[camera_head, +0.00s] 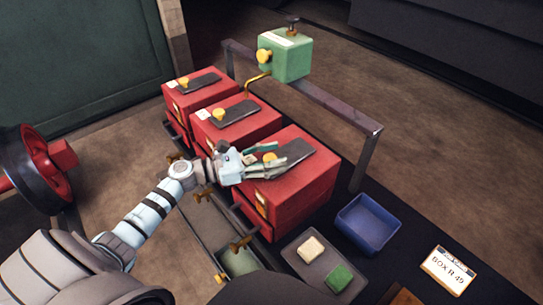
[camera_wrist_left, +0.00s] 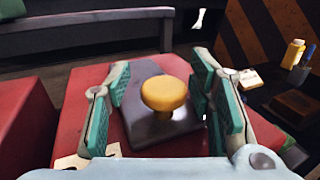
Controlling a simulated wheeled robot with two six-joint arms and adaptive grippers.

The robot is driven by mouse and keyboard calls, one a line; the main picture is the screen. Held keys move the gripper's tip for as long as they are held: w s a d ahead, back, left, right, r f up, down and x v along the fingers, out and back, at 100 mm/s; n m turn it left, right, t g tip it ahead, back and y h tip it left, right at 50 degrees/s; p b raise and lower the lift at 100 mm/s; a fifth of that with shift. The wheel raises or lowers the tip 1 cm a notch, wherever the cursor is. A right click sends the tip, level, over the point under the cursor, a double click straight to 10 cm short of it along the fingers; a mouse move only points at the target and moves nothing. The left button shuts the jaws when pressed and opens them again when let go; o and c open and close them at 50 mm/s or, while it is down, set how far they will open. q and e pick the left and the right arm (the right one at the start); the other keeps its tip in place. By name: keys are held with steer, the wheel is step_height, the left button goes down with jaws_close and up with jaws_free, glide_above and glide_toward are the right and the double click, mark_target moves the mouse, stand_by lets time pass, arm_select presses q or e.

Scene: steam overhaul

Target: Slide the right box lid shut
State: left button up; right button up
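The right box (camera_head: 318,190) is the nearest of the red boxes in the head view. Its lid is a dark grey plate (camera_head: 299,149) on top, with a round yellow knob (camera_head: 270,157). My left gripper (camera_head: 281,164) reaches over this box from the left. In the left wrist view, the knob (camera_wrist_left: 165,92) stands on the grey lid (camera_wrist_left: 150,130) between the green-padded fingers (camera_wrist_left: 162,75). The fingers are open, with gaps on both sides of the knob. How far the lid covers the opening cannot be told. My right gripper is not in view.
Two similar red boxes (camera_head: 236,128) (camera_head: 202,96) stand in line behind. A metal rail (camera_head: 310,92) with a green block (camera_head: 286,58) runs beside them. A blue bin (camera_head: 368,224), a grey tray (camera_head: 303,268) and a "BOX R 49" card (camera_head: 449,267) lie nearer.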

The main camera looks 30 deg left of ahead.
arm_select(q)
steer(key=v, duration=1.2)
